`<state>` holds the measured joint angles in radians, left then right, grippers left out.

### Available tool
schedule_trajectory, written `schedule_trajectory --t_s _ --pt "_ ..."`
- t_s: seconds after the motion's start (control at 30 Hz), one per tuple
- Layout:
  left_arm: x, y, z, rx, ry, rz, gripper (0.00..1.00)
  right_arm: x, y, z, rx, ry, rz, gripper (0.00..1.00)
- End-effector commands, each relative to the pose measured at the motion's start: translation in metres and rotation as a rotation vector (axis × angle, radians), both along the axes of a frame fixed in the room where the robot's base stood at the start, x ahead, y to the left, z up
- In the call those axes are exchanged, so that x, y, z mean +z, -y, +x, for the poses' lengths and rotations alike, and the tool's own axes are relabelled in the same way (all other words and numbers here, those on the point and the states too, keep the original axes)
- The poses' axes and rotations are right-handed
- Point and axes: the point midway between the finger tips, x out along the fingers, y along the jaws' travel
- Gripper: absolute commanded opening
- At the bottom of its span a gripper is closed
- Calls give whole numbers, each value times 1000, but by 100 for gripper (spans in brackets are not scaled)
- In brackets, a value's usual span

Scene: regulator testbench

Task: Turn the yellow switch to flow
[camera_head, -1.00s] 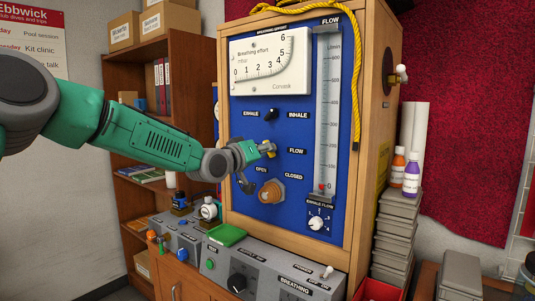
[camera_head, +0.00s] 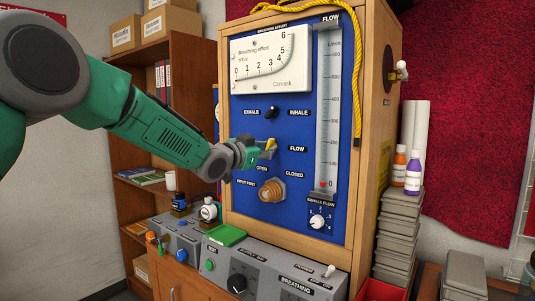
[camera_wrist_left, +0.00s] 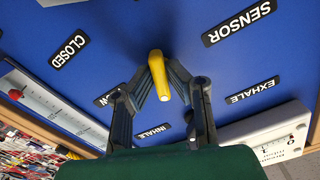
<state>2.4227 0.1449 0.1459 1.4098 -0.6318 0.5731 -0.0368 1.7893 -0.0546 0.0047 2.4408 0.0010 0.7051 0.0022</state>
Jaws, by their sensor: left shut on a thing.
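The yellow switch (camera_head: 271,145) sits on the blue panel just left of the FLOW label (camera_head: 297,148). It appears tilted in the head view. My left gripper (camera_head: 264,151) comes in from the left and is shut on the switch. In the left wrist view the yellow switch (camera_wrist_left: 158,72) stands between the two dark fingers of the gripper (camera_wrist_left: 160,84). A finger partly covers the FLOW label there, while the SENSOR label (camera_wrist_left: 239,22) is clear. In the head view the gripper hides the SENSOR label. My right gripper is not in view.
A brass input port (camera_head: 271,190) sticks out below the gripper. A black EXHALE/INHALE knob (camera_head: 271,113) is above it. The tall flow gauge (camera_head: 328,110) stands at the panel's right, and a grey control console (camera_head: 270,270) projects below.

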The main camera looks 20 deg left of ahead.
Motion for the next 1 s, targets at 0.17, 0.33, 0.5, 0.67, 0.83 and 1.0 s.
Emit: schedule_trajectory --t_s 0.17,0.33,0.5,0.67,0.83,1.0 --pt "-5 0 0 0 44 147 0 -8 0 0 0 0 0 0" --pt "-6 0 0 0 83 259 0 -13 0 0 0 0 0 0" --pt "-5 0 0 -1 113 337 0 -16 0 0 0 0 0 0" --pt "-5 0 0 -1 129 382 0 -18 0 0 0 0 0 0" --pt "-5 0 0 -2 136 403 0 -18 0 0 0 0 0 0" --pt "-5 0 0 -2 138 408 0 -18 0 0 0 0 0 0"
